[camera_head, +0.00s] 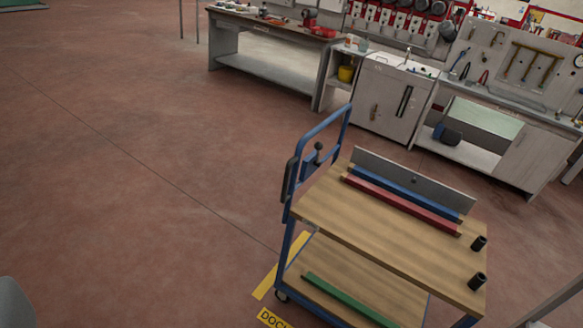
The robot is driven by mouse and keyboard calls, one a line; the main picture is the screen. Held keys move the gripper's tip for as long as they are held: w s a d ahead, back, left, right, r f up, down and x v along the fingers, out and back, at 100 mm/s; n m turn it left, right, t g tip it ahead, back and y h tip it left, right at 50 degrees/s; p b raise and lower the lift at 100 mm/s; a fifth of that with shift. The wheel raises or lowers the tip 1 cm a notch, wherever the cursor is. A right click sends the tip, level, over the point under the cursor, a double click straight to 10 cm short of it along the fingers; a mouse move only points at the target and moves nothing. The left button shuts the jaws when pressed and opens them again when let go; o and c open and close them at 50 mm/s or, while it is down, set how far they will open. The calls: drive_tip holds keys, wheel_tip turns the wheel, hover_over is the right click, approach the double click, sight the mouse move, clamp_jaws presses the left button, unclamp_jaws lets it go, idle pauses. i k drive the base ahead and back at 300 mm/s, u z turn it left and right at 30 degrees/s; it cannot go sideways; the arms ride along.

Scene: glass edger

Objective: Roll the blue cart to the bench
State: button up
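The blue cart (385,234) stands in the lower right of the view, with a wooden top deck and a lower wooden shelf. Its blue push handle (323,128) rises at its far left end, with a small black-knobbed lever beside it. A blue bar, a red bar and a grey plate lie along the top deck's far side. Two black cylinders stand at its right end. A green bar (345,297) lies on the lower shelf. The bench (275,66) stands at the back, with tools on its top. My gripper is not in view.
Yellow floor markings with partly hidden lettering (274,318) lie under the cart's left side. A grey sink cabinet (392,98) and a tool-wall workbench (480,140) stand behind it. The red floor (150,170) is clear on the left and between cart and bench.

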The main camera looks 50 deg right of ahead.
sight(388, 260)
drive_tip(key=z, duration=0.45)
drive_tip(key=i, duration=0.9)
drive_tip(key=z, duration=0.65)
drive_tip(key=k, duration=0.85)
drive_tip(key=z, duration=0.2)
drive_tip(key=i, duration=0.85)
drive_tip(key=u, duration=0.1)
